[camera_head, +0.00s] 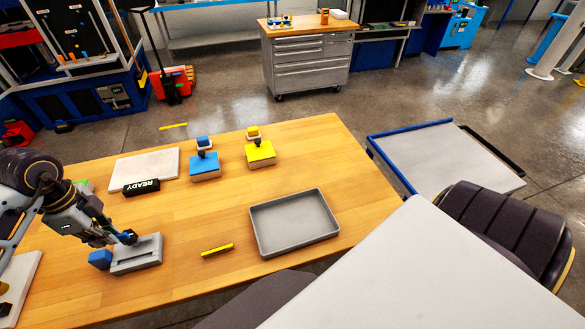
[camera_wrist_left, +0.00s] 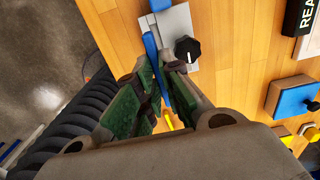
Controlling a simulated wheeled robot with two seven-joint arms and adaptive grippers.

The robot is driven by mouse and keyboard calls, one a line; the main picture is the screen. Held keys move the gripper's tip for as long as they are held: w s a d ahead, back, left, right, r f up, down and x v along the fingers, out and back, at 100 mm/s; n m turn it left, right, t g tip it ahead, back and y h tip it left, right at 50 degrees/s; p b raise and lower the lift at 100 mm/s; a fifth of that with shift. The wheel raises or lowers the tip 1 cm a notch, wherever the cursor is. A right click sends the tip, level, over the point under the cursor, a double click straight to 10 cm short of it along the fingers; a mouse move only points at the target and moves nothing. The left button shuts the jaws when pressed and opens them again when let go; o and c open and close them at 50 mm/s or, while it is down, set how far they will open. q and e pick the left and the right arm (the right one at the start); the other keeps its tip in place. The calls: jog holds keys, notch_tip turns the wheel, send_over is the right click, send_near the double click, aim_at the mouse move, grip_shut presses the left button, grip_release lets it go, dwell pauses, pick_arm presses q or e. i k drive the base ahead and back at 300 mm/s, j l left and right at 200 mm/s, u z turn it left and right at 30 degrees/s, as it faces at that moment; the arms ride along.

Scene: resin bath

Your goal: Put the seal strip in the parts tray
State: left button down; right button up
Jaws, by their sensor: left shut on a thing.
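A thin blue strip, seemingly the seal strip (camera_wrist_left: 151,52), lies between the fingers of my left gripper (camera_wrist_left: 160,92) in the wrist view. In the head view my left gripper (camera_head: 127,238) is shut low over a grey slotted block (camera_head: 140,258). I cannot tell whether the strip touches the block. The block also shows in the wrist view (camera_wrist_left: 178,22), with a black knob beside the strip. The grey parts tray (camera_head: 262,240) is empty, on the table to the right of my gripper. My right gripper is out of view.
A yellow strip (camera_head: 217,250) lies between the slotted block and the tray. A blue block (camera_head: 100,258) sits beside the slotted block. Behind are a black READY sign (camera_head: 141,187), a blue-topped stand (camera_head: 204,165) and a yellow-topped stand (camera_head: 260,154). The table's middle is clear.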

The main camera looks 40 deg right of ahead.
aim_at(294, 223)
jog(key=j+z, duration=0.1)
jog(key=z, duration=0.35)
jog(key=k+z, duration=0.15)
jog(key=z, duration=0.75)
jog(key=k+z, duration=0.15)
jog(key=z, duration=0.3)
